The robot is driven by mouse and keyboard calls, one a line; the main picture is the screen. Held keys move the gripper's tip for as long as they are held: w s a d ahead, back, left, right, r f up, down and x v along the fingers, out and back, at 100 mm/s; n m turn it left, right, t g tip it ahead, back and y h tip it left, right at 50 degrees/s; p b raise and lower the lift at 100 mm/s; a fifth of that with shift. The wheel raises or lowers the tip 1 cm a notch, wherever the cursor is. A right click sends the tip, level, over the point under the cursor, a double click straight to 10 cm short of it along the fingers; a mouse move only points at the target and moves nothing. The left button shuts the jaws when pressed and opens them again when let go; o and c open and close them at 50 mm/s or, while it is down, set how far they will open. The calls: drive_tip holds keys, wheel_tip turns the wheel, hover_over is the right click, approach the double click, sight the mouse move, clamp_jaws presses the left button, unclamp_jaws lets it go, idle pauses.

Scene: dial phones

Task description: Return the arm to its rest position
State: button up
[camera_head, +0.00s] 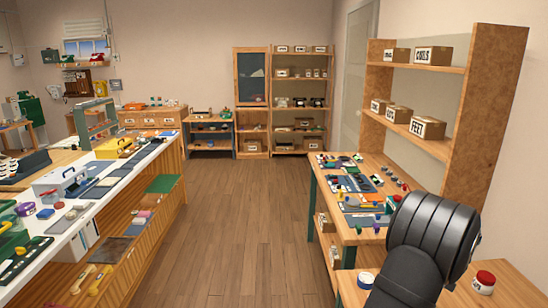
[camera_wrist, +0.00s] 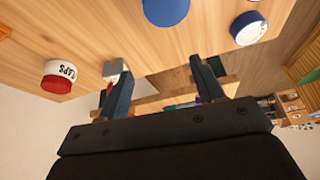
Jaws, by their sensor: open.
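My gripper shows in the wrist view (camera_wrist: 160,85), its two dark fingers apart with nothing held between them. The wrist view is tilted, with the wooden worktop across its upper part. In the head view a black part of my arm covers the lower right, in front of the right-hand workbench (camera_head: 349,249); the fingers are hidden there. A red-and-white jar marked CAPS (camera_wrist: 60,76) and a blue-lidded jar (camera_wrist: 166,10) stand on the worktop, apart from the fingers. The red-lidded jar also shows in the head view (camera_head: 484,282), right of my arm.
A shelf unit with labelled boxes (camera_head: 427,127) rises behind the right bench. Small parts and tools lie on a dark mat (camera_head: 352,183). A long white counter (camera_head: 75,215) with tools runs along the left. The wooden floor (camera_head: 235,220) between them is clear.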

drive_tip(key=shift+w+a+f, duration=0.3)
drive_tip(key=shift+w+f, duration=0.1)
drive_tip(key=shift+w, duration=0.2)
drive_tip(key=shift+w+a+f, duration=0.25)
drive_tip(key=shift+w+f, duration=0.15)
drive_tip(key=shift+w, duration=0.2)
drive_tip(key=shift+w+a+f, duration=0.3)
drive_tip(key=shift+w+f, duration=0.1)
drive_tip(key=shift+w, duration=0.2)
drive_tip(key=s+r, duration=0.1)
drive_tip(key=s, duration=0.1)
drive_tip(key=s+d+r, duration=0.1)
drive_tip(key=s, duration=0.1)
drive_tip(key=s+r, duration=0.1)
drive_tip(key=s, duration=0.1)
drive_tip(key=shift+d+r, duration=0.15)
drive_tip(key=shift+r, duration=0.1)
drive_tip(key=s+a+r, duration=0.2)
drive_tip(key=s+a, duration=0.3)
drive_tip(key=s, duration=0.5)
drive_tip(key=shift+a+n, duration=0.25)
drive_tip(key=shift+n, duration=0.15)
